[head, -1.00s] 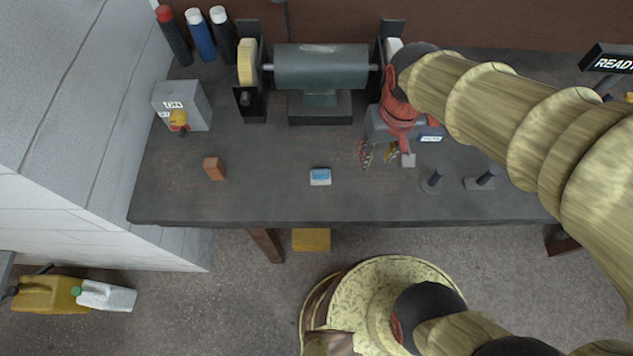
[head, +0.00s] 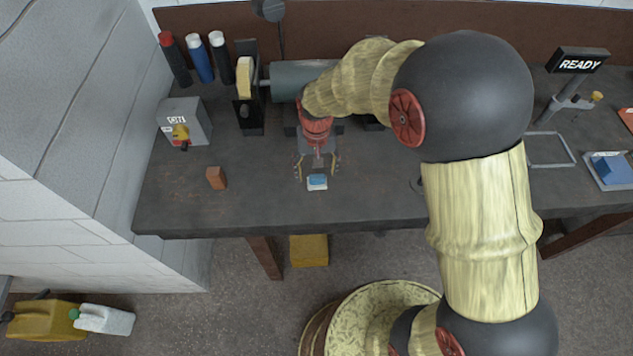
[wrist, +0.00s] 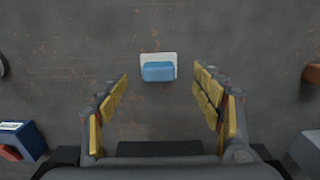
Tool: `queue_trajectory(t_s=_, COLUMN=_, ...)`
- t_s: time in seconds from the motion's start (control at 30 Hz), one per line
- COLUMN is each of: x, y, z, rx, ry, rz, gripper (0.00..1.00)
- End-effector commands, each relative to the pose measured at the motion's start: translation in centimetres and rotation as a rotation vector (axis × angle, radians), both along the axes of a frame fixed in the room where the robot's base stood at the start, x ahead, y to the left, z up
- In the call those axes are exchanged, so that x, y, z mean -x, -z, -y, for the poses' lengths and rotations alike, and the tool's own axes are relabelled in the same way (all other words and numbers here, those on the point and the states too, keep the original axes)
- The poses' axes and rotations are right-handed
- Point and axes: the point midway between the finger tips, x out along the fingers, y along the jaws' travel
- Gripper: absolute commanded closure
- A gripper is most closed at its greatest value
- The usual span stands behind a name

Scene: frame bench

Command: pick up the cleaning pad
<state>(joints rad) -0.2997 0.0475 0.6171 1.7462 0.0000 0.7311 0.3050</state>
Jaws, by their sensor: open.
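The cleaning pad (head: 317,182) is a small blue block with a white layer, lying on the bench near its front edge. In the wrist view the pad (wrist: 158,70) shows whole, at the upper middle, just beyond and between the fingertips. My gripper (head: 317,172) is open and points down, with a yellow-padded finger toward each side of the pad. In the wrist view the two fingers of my gripper (wrist: 160,80) are wide apart with nothing between them. It looks above the bench; the exact height is hard to tell.
A reddish-brown block (head: 216,178) lies left of the pad. A grey switch box (head: 184,122) and a bench grinder (head: 290,80) stand behind. At the right are a blue block (head: 613,168) on a tray and a wire frame (head: 571,150). Bench around the pad is clear.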

Motion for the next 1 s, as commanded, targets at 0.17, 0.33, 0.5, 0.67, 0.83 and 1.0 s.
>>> queue_trajectory(t_s=0.17, x=0.0, y=2.1, z=0.1, rx=0.001, ry=0.000, rz=-0.003, gripper=0.33)
queue_trajectory(t_s=0.33, x=0.0, y=4.5, z=0.1, rx=0.001, ry=0.000, rz=-0.002, gripper=0.33)
queue_trajectory(t_s=0.5, x=-0.1, y=4.9, z=0.1, rx=0.000, ry=0.000, rz=0.001, gripper=0.33)
queue_trajectory(t_s=0.67, x=-0.1, y=4.9, z=0.1, rx=0.000, ry=0.000, rz=0.001, gripper=0.36)
queue_trajectory(t_s=0.83, x=-0.1, y=4.9, z=0.1, rx=0.000, ry=0.000, rz=0.001, gripper=0.46)
queue_trajectory(t_s=1.0, x=-0.1, y=4.9, z=0.1, rx=0.000, ry=0.000, rz=0.000, gripper=0.55)
